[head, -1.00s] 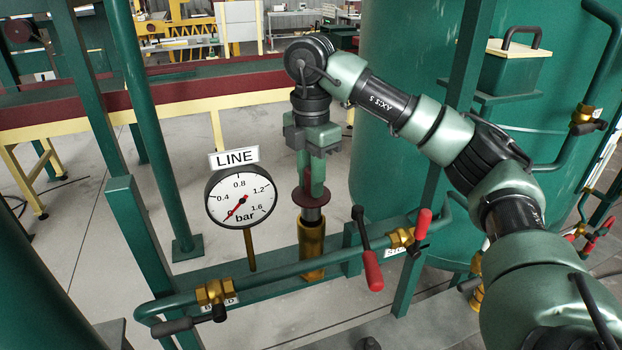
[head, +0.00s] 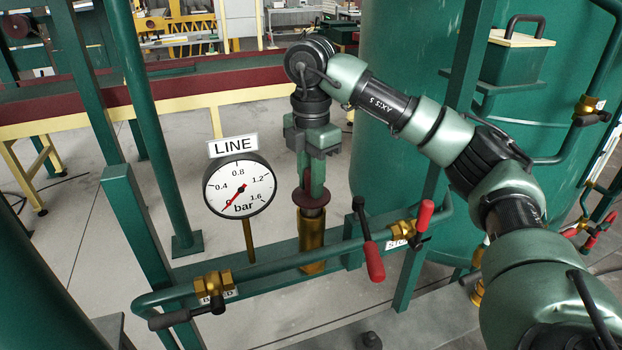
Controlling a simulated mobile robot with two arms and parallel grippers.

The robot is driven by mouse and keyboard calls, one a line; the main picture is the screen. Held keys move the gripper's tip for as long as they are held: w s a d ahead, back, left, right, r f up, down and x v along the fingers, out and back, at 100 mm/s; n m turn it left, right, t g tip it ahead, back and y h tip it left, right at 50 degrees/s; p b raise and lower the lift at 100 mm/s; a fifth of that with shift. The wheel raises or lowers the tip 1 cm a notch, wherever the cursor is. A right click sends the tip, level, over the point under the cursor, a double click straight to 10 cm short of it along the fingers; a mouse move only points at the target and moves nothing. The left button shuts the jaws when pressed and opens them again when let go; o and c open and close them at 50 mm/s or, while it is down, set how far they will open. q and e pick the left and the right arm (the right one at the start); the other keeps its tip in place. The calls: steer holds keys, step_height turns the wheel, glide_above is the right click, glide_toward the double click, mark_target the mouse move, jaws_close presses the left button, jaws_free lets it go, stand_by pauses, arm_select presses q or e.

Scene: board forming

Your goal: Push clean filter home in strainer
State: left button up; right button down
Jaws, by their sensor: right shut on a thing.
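The brass strainer (head: 313,240) stands upright on the green pipe frame. The clean filter (head: 311,201) shows as a dark red flange at the strainer's top, with its lower body hidden inside the brass. My right gripper (head: 311,185) points straight down above the strainer and is shut on the filter's upper part. The fingers hide most of the filter's grip. Whether the flange touches the strainer's rim I cannot tell for sure; little or no gap shows. My left gripper is not in view.
A LINE pressure gauge (head: 239,187) stands close left, its needle near 0. A red-handled lever (head: 371,250) is close right. A brass valve (head: 213,288) sits front left, another (head: 403,230) at right. A large green tank (head: 400,130) stands behind.

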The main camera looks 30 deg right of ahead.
steer(key=shift+f+b, duration=1.1)
steer(key=shift+f, duration=0.6)
steer(key=c, duration=1.1)
jaws_free()
steer(key=shift+r, duration=0.35)
step_height(320, 180, up, 7)
steer(key=shift+r, duration=0.1)
